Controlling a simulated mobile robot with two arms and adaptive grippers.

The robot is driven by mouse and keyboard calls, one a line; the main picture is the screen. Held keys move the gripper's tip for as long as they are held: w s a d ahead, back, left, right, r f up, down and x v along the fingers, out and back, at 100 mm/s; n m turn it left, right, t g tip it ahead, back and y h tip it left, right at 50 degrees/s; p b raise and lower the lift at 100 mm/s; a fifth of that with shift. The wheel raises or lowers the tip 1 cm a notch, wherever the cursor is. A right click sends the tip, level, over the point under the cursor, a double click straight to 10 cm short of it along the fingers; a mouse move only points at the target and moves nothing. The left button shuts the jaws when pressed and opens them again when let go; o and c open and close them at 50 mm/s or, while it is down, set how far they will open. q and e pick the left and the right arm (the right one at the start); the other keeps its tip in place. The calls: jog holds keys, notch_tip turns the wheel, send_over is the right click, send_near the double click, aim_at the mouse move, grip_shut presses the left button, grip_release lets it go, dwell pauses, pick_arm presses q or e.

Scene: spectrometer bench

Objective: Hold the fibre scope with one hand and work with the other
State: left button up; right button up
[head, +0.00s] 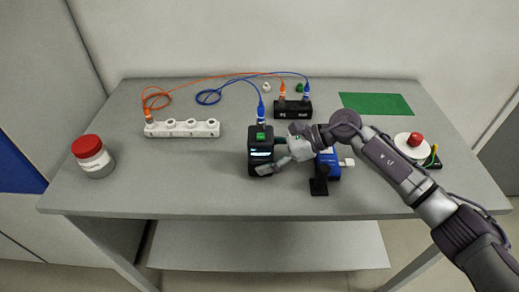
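A black handheld unit (256,162) with a small lit screen and a green patch stands at the table's middle. A blue plug (261,111) on a blue cable stands at its top. A blue device (331,162) with a white tip on its right and a black stand (319,182) sits just right of it. I cannot tell for sure which is the fibre scope. My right gripper (271,168) reaches in from the right, over the blue device, with its fingers at the black unit's right side. Whether they grip it is unclear. My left gripper is out of view.
A white port strip (184,129) takes an orange plug. A black box (292,110) at the back holds an orange and a blue plug. A red-lidded jar (93,156) stands left. A green mat (376,104) and a white reel (410,146) are right. The front left is clear.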

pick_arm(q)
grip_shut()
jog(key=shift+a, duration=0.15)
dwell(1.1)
